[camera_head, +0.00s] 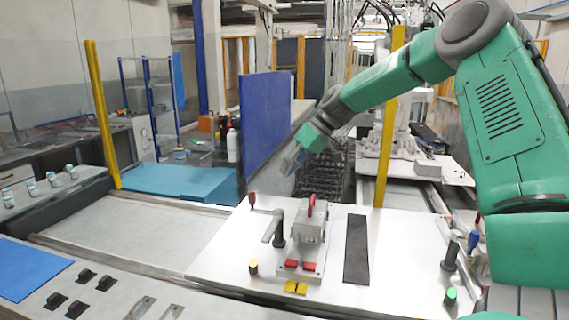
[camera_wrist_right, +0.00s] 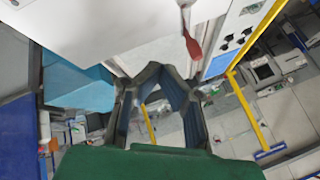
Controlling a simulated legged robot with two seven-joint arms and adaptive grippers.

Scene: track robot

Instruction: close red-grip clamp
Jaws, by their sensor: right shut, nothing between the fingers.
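The red-grip clamp (camera_head: 279,232) stands on the white plate, left of the grey fixture. Its red grip (camera_head: 252,199) sticks up at the upper left end of the clamp. In the right wrist view a red grip (camera_wrist_right: 192,47) shows just above and right of the fingers, apart from them. My right gripper (camera_head: 292,163) hangs above and behind the plate, up and to the right of the red grip. In the wrist view its fingers (camera_wrist_right: 163,92) curve together with nothing held between them. My left gripper is in neither view.
A grey fixture (camera_head: 309,232) with a red arched handle stands at the plate's middle. A blue-grip clamp (camera_head: 450,257) stands at the plate's right. A blue panel (camera_head: 265,120) rises behind the plate (camera_head: 225,262). Yellow posts (camera_head: 101,112) stand left and right.

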